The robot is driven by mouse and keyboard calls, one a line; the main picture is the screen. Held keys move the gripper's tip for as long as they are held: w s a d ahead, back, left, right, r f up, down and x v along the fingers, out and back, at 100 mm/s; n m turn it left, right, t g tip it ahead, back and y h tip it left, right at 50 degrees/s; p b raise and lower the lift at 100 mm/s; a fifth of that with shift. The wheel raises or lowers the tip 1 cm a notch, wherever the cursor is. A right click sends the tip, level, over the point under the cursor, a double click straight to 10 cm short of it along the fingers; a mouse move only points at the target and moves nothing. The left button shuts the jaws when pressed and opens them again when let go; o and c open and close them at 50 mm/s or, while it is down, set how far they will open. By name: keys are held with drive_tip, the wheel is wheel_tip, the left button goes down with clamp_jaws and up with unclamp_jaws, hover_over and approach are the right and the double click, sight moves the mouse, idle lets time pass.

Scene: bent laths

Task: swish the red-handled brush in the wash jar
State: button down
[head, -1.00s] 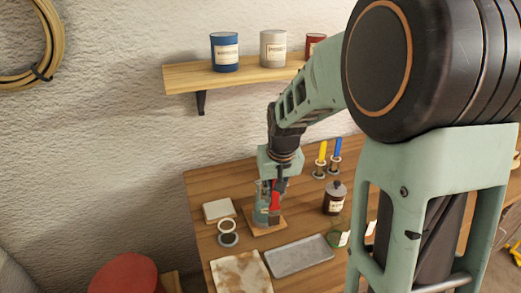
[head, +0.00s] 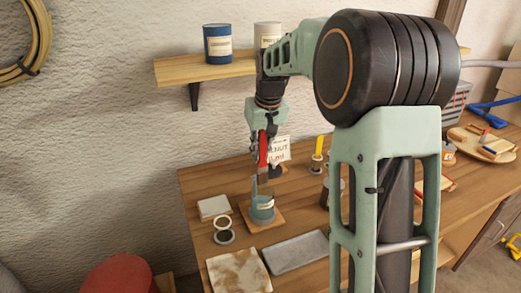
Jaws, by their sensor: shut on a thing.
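My gripper (head: 263,147) is shut on the red-handled brush (head: 263,153) and holds it roughly upright above the wash jar. The brush's red handle shows between the fingers; its lower end is too small to make out clearly. The wash jar (head: 262,211) is a small glass with bluish liquid and a pale label. It stands on a square wooden coaster (head: 277,220) on the workbench. A thin grey strip shows at the jar's mouth; I cannot tell whether it is the brush's tip or the glass.
A grey metal tray (head: 296,252) and a stained cloth (head: 238,272) lie in front of the jar. A yellow-handled tool (head: 318,148) stands right. A shelf (head: 205,68) with cans hangs behind.

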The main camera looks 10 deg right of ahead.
sight(261, 183)
drive_tip(key=shift+f+b, duration=3.8)
drive_tip(key=shift+f, duration=2.1)
drive_tip(key=shift+s, duration=0.1)
